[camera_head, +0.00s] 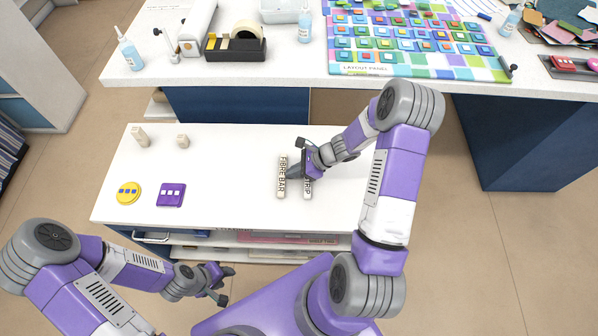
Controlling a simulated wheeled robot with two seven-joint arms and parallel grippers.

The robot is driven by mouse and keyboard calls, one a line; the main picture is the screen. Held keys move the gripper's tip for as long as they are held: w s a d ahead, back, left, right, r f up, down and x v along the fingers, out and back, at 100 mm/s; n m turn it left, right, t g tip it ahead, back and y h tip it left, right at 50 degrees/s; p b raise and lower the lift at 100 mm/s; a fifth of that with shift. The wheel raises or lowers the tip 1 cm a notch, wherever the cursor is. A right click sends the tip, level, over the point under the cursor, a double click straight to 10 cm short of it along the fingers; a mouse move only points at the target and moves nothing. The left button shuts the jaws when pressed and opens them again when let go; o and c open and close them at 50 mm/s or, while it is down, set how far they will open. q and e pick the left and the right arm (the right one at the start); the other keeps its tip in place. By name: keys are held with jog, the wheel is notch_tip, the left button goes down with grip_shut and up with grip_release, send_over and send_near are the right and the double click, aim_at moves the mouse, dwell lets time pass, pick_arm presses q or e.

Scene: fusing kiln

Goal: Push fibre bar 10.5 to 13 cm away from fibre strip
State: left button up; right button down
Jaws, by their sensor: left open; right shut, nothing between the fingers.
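The fibre bar (281,184) is a pale upright-lettered piece lying lengthwise on the white table, right of its middle. The fibre strip (307,190) lies roughly parallel just to its right, with a narrow gap between them. Its upper part is hidden by my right gripper. My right gripper (294,172) is shut and empty, low over the table, its tip at the right side of the fibre bar; I cannot tell whether they touch. My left gripper (224,285) is open and empty, in front of the table's near edge.
A yellow disc (129,192) and a purple square (171,195) lie at the table's left. Two small beige blocks (140,136) (182,141) stand behind them. The table between the purple square and the fibre bar is clear. A cluttered workbench (300,88) stands behind.

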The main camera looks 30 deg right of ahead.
jog(key=w+a, duration=0.2)
jog(key=a, duration=0.1)
jog(key=w+a+b, duration=0.1)
jog(key=a, duration=0.1)
jog(key=shift+d+r, duration=0.1)
jog(key=p+v, duration=0.6)
jog(key=v, duration=0.2)
jog(key=shift+r+p, duration=0.1)
jog(key=shift+p, duration=0.2)
jog(key=shift+p+v, duration=0.5)
jog(key=shift+v, duration=0.35)
